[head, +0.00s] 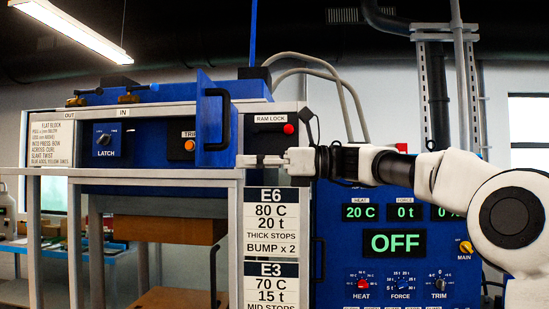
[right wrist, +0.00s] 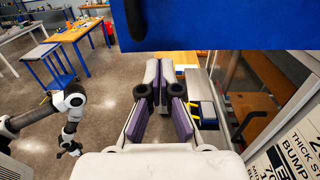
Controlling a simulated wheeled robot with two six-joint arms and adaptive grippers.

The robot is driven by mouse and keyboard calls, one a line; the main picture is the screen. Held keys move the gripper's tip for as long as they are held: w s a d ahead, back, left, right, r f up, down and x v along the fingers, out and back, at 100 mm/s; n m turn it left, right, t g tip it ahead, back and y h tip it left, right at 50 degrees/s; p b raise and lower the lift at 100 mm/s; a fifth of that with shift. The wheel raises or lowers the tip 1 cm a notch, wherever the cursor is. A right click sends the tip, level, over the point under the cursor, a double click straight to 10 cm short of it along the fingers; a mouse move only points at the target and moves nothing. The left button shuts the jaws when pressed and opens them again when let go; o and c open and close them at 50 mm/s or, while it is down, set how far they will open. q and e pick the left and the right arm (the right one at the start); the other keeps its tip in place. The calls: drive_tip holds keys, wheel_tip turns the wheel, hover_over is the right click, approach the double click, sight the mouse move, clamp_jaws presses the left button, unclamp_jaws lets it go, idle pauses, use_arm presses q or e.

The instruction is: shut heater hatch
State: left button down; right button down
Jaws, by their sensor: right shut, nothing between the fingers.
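The heater hatch appears to be the blue door (head: 213,125) with a black bar handle (head: 224,120). It stands open, swung out from the grey-framed blue cabinet. My right gripper (head: 245,160) is shut and empty, pointing left at the door's lower edge. I cannot tell whether it touches the door. In the right wrist view, a blue panel (right wrist: 230,28), likely the same door, hangs across the top above my right fingers (right wrist: 158,78). My left gripper (right wrist: 69,146) shows small at the left of that view, pointing down; its jaws are unclear.
The press panel (head: 394,242) reading OFF stands at the right, behind my right arm. The RAM LOCK box (head: 271,128) is right of the door. Recipe signs (head: 271,225) hang below the gripper. Open floor (right wrist: 40,85) and tables show in the right wrist view.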

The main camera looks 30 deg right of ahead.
sight(209, 162)
drive_tip(key=p+x, duration=0.1)
drive_tip(key=x, duration=0.4)
drive_tip(key=shift+w+a+f, duration=0.1)
drive_tip(key=shift+w+a, duration=0.05)
drive_tip(key=shift+w, duration=0.1)
drive_tip(key=shift+s, duration=0.15)
